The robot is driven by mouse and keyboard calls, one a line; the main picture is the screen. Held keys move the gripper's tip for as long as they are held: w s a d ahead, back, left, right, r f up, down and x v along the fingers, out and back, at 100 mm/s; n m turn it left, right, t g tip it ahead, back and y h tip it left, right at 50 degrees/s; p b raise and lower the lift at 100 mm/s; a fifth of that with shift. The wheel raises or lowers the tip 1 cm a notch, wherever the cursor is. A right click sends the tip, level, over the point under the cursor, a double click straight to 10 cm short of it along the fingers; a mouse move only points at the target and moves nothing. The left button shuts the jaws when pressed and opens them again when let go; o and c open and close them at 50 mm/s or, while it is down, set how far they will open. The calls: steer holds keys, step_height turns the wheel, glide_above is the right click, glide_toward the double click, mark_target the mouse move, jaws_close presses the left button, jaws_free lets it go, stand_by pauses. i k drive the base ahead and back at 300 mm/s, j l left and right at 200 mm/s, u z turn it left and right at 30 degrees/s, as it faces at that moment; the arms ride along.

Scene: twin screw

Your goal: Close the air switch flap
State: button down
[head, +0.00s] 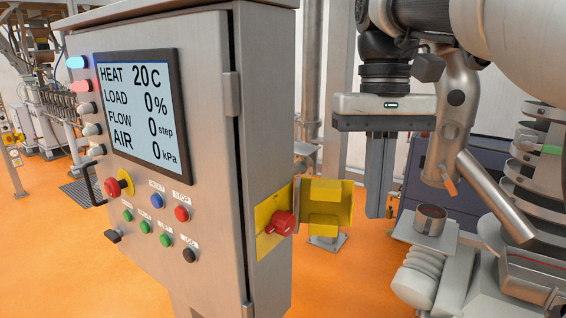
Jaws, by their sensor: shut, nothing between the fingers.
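The air switch flap (327,205) is a yellow box-shaped cover. It stands swung open, out to the right from the side of the grey control cabinet. A red rotary switch (280,223) on a yellow plate (264,238) is exposed just left of the flap. My gripper (377,214) hangs pointing down to the right of the flap, with its fingers together and empty. In the picture a small gap shows between the fingers and the flap's right edge; I cannot tell the depth between them.
The grey control cabinet (205,140) fills the left, with a display (140,112) and several buttons on its front. Machine parts with a metal cup (431,219) stand at the right. Orange floor (40,265) is open at the lower left.

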mark_target(327, 204)
steer(key=i, duration=0.9)
steer(key=k, duration=0.35)
steer(key=l+z, duration=0.1)
steer(key=l, duration=0.15)
